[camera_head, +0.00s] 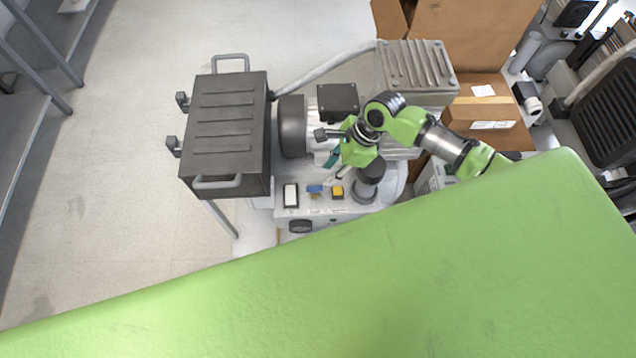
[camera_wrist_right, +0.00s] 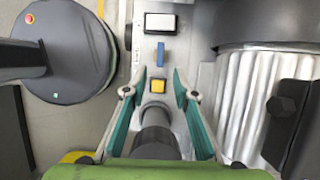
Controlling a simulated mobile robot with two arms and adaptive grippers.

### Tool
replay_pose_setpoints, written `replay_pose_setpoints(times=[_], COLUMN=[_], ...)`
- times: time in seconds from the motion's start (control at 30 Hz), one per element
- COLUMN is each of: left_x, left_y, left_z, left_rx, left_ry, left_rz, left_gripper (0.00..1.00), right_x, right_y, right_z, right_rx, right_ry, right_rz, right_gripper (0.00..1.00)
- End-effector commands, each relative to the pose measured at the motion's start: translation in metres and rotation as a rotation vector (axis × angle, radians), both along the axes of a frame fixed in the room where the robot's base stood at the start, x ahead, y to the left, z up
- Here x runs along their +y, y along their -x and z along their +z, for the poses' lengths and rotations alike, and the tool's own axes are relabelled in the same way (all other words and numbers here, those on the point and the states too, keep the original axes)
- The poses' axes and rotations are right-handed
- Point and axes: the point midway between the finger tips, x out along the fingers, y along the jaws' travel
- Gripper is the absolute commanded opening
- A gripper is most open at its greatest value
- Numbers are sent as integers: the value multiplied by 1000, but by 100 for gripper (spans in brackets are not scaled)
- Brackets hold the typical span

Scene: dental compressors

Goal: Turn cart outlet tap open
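A small blue handle (camera_head: 315,189), which looks like the outlet tap, sits on the white cart panel (camera_head: 291,213) between a white switch (camera_head: 291,195) and a yellow block (camera_head: 337,191). In the right wrist view the blue handle (camera_wrist_right: 160,54) is upright in the picture, just past my fingertips. The yellow block (camera_wrist_right: 157,86) shows between the fingers. My right gripper (camera_head: 332,168) is over the panel, and its teal fingers are apart with nothing held between them in the wrist view (camera_wrist_right: 159,76). I cannot tell its height above the panel. My left gripper is not in view.
A dark ribbed box (camera_head: 228,130) with handles stands left of the panel. A dark cylinder (camera_head: 292,126) and a ribbed grey unit (camera_head: 418,66) stand behind it. Cardboard boxes (camera_head: 485,112) are at the right. The floor (camera_head: 130,150) at the left is clear.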

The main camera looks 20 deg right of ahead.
Motion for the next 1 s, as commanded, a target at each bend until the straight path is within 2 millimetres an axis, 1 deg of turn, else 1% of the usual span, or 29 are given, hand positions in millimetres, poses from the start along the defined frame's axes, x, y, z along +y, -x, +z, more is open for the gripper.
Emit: replay_pose_setpoints(times=[0.03, 0.2, 0.3, 0.4, 0.6, 0.83, 0.87, 0.9, 0.93, 0.97, 1.0], left_x=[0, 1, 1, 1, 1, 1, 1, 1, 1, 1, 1], left_y=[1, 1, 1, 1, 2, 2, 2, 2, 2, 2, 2], left_z=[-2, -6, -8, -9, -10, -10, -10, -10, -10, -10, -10], left_rx=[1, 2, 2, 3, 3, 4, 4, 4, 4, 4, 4], left_ry=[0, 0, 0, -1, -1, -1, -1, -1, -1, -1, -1], left_rz=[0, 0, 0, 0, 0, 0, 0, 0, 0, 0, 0], left_gripper=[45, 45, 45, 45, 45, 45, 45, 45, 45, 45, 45], right_x=[5, 18, 24, 29, 32, 32, 32, 32, 32, 32, 32], right_y=[-1, -5, -7, -8, -10, -9, -9, -9, -9, -9, -9], right_z=[-12, -45, -60, -71, -81, -81, -81, -81, -81, -81, -81], right_rx=[1, 1, -1, -2, -3, -3, -3, -3, -3, -3, -3], right_ry=[0, 0, 1, 0, 1, 1, 1, 1, 1, 1, 1], right_rz=[-1, 0, 1, 1, 1, 1, 1, 1, 1, 1, 1], right_gripper=[26, 26, 26, 26, 26, 26, 24, 13, 6, 0, 0])
